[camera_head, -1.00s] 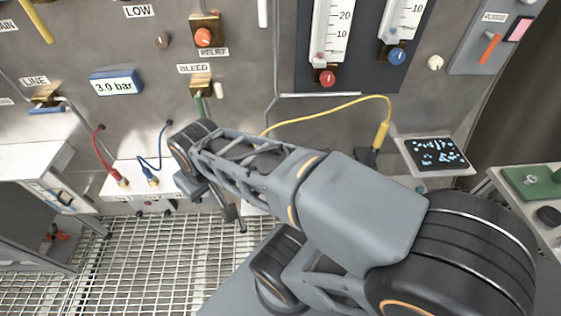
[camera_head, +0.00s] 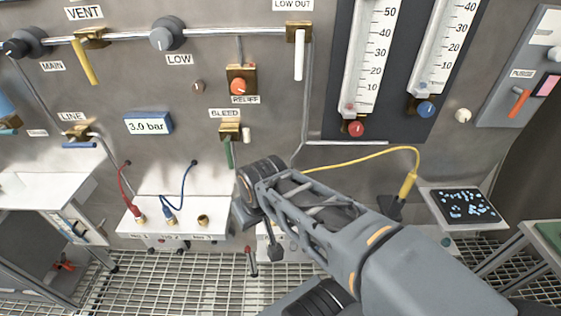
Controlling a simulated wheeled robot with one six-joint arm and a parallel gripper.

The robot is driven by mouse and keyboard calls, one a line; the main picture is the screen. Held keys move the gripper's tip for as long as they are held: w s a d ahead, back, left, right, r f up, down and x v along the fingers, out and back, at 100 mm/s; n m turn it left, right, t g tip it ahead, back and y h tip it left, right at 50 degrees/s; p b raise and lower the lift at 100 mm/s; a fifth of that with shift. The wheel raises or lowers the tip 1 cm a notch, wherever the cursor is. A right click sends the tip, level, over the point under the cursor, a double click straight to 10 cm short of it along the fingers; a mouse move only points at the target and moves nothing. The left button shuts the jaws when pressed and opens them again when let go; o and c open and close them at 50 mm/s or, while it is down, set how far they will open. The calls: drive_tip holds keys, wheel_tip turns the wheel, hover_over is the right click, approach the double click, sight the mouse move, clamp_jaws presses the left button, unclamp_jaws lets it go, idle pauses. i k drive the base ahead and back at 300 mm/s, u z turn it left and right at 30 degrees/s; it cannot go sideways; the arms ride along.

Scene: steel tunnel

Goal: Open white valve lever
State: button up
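The white valve lever (camera_head: 299,55) hangs straight down from a brass valve body at the top of the panel, under the LOW OUT label. My gripper (camera_head: 262,252) is low in front of the panel, well below the lever and a little left of it, pointing down. It is not touching the lever. The fingers are small and partly hidden by my wrist, so I cannot tell how far apart they are.
Other valve levers are yellow (camera_head: 88,62), blue (camera_head: 80,145) and green (camera_head: 229,153). A red relief knob (camera_head: 239,87) sits left of the lever. Flow tubes (camera_head: 372,60) stand to its right. A yellow hose (camera_head: 360,158) crosses behind my arm.

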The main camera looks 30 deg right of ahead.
sight(300, 34)
drive_tip(key=k, duration=1.3)
drive_tip(key=u, duration=0.8)
drive_tip(key=i, duration=1.8)
drive_tip(key=z, duration=0.65)
